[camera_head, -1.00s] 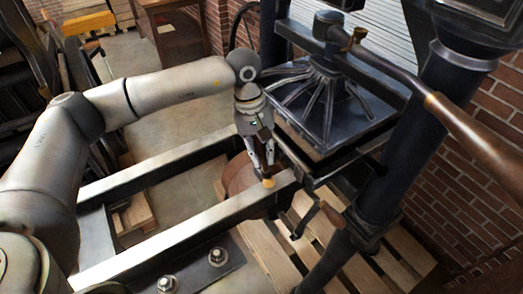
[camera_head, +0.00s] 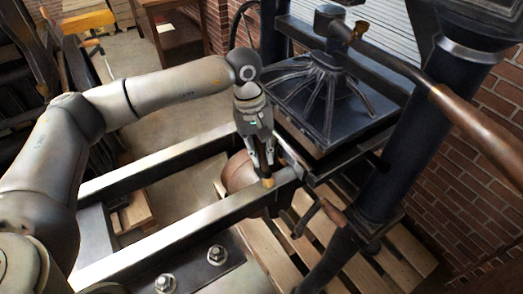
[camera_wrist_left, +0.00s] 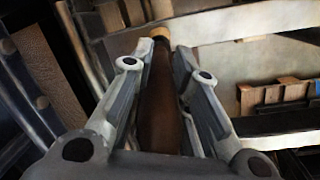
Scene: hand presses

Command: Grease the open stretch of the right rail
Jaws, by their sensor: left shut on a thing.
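My left gripper (camera_head: 264,166) points down, shut on a brush with a brown handle and a tan tip (camera_head: 268,182). In the left wrist view the gripper (camera_wrist_left: 163,50) has the brown brush handle (camera_wrist_left: 161,105) between its fingers. The right rail (camera_head: 175,237) is the nearer of two long metal bars, with a bright top. The brush tip is at the rail's far end, close beside the press; I cannot tell whether it touches the rail. A bright bar (camera_wrist_left: 250,20), likely this rail, crosses the top of the wrist view. My right gripper is out of view.
The other rail (camera_head: 165,157) runs parallel beyond a gap. The dark press plate (camera_head: 325,105) and its frame stand just right of my gripper. A long lever with a brown grip (camera_head: 480,135) crosses the upper right. A wooden pallet (camera_head: 275,255) lies below.

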